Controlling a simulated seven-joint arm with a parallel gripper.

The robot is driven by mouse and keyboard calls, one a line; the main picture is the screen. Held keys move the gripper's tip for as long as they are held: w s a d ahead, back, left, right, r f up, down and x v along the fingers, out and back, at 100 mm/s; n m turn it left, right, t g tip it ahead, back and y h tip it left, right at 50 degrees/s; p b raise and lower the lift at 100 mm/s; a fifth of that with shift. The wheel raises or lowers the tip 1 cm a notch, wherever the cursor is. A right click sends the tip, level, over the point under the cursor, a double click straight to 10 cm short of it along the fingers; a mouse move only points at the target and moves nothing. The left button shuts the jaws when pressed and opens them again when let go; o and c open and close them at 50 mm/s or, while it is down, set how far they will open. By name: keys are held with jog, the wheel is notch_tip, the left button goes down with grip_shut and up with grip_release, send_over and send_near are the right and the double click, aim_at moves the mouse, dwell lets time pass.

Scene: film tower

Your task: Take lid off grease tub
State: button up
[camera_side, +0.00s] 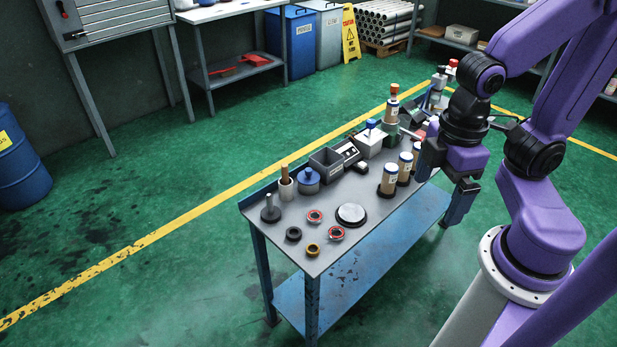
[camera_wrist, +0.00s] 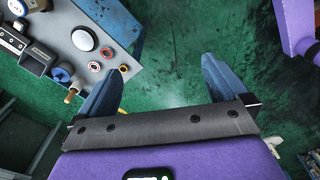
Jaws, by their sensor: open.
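A round grey-blue tub with a knobbed blue lid (camera_side: 308,181) looks like the grease tub. It stands on the workbench's left half, between a cup with a wooden handle and a grey bin, and its lid is on. In the wrist view the tub (camera_wrist: 61,73) is near the left edge, partly blurred among its neighbours. My gripper (camera_side: 440,200) hangs at the bench's right edge, well away from the tub. In the wrist view my gripper (camera_wrist: 161,70) has its two fingers spread wide, with only green floor between them.
The workbench (camera_side: 375,218) holds a pale disc (camera_side: 351,214), several small rings, a stand (camera_side: 270,210), and several bottles (camera_side: 388,180) near my gripper. A white box with a blue cap (camera_side: 370,140) stands behind. Bare bench top lies around the disc and rings.

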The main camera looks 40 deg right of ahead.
jog(key=w+a+m, duration=0.2)
jog(key=w+m, duration=0.2)
jog(key=w, duration=0.3)
jog(key=w+a+m, duration=0.3)
jog(key=w, duration=0.3)
jog(key=m, duration=1.9)
send_over(308, 169)
notch_tip(308, 169, down, 11)
jog(key=shift+n, duration=0.3)
notch_tip(308, 169, down, 17)
jog(key=shift+s+r, duration=0.1)
jog(key=shift+s, duration=0.05)
jog(key=shift+c, duration=0.3)
jog(key=c, duration=1)
